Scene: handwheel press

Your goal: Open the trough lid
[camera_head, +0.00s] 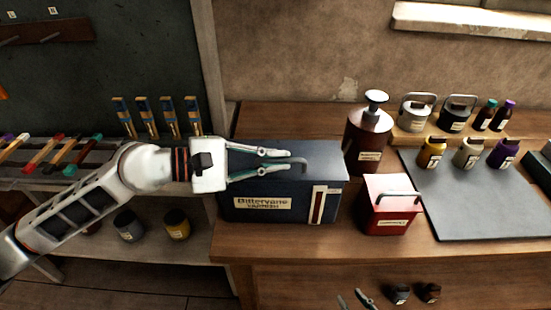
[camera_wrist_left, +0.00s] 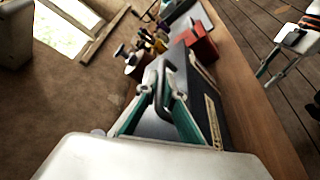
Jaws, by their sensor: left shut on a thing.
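The trough is a dark blue box (camera_head: 260,208) with a label reading "Bittervane" on its front, standing on the wooden bench. Its dark flat lid (camera_head: 318,150) lies level on top. A grey curved handle (camera_head: 303,165) rises from the lid and also shows in the left wrist view (camera_wrist_left: 168,72). My left gripper (camera_head: 289,160) reaches in from the left above the lid, its fingers shut on the handle; its fingers also show in the left wrist view (camera_wrist_left: 165,100). My right gripper (camera_head: 354,299) shows only its fingertips at the bottom edge, apart and empty.
A red box (camera_head: 390,222) with a handle and a dark red pump bottle (camera_head: 369,135) stand right of the trough. A grey mat (camera_head: 470,205), small jars and lidded pots lie further right. A tool rack (camera_head: 160,120) is at the left.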

